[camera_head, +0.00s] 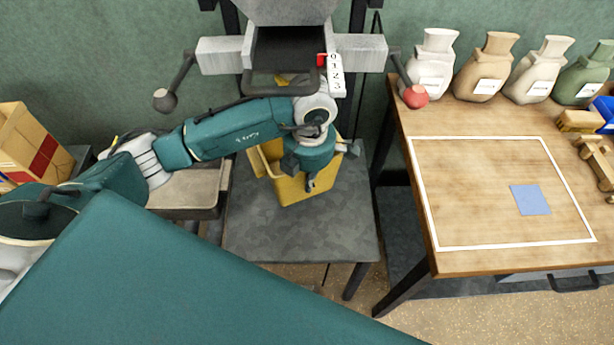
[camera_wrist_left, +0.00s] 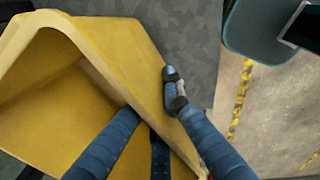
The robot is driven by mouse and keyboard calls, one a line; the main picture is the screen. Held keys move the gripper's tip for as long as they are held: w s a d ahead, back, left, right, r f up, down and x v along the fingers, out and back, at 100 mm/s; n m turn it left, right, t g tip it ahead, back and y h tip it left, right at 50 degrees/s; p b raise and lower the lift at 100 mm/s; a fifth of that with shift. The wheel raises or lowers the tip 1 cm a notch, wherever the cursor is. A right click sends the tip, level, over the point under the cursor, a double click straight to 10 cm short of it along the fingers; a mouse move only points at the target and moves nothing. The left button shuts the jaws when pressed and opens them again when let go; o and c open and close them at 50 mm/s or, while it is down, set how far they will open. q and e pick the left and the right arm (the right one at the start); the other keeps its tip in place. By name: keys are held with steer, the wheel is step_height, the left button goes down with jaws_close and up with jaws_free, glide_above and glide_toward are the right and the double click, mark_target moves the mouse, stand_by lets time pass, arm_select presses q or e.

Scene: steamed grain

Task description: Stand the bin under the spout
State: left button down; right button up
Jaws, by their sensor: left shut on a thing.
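The yellow bin (camera_head: 290,190) is at the grey stand (camera_head: 300,232), below the machine's spout opening (camera_head: 285,80). My left arm crosses in front and hides part of it. My left gripper (camera_head: 312,180) is shut on the bin's wall. In the left wrist view the bin (camera_wrist_left: 125,50) fills the left side, with its open inside showing. The left gripper (camera_wrist_left: 165,140) has its blue fingers on both sides of the wall there. The bin sits turned at an angle; I cannot tell whether its base rests on the stand. My right gripper is not in view.
A wooden table (camera_head: 480,150) with a white outline and a blue square (camera_head: 530,199) stands at right. Several sacks (camera_head: 433,65) line its back. Levers with round knobs flank the machine, including a red knob (camera_head: 415,97). The stand's front part is clear.

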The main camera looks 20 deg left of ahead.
mark_target(307, 195)
arm_select(q)
steer(key=shift+w+f, duration=0.2)
steer(key=shift+f, duration=1.05)
steer(key=f, duration=0.3)
steer(key=shift+s+f+p, duration=0.25)
steer(key=shift+f+p, duration=0.05)
steer(key=shift+f, duration=0.1)
step_height(307, 195, down, 4)
steer(key=shift+w+r, duration=0.1)
steer(key=shift+r, duration=0.15)
steer(key=shift+f, duration=0.15)
steer(key=c, duration=1.9)
jaws_free()
steer(key=shift+r, duration=0.3)
steer(key=r, duration=0.8)
steer(key=r+b, duration=0.1)
steer(key=r, duration=0.2)
steer(key=shift+s+d+r, duration=0.35)
steer(key=shift+r, duration=0.05)
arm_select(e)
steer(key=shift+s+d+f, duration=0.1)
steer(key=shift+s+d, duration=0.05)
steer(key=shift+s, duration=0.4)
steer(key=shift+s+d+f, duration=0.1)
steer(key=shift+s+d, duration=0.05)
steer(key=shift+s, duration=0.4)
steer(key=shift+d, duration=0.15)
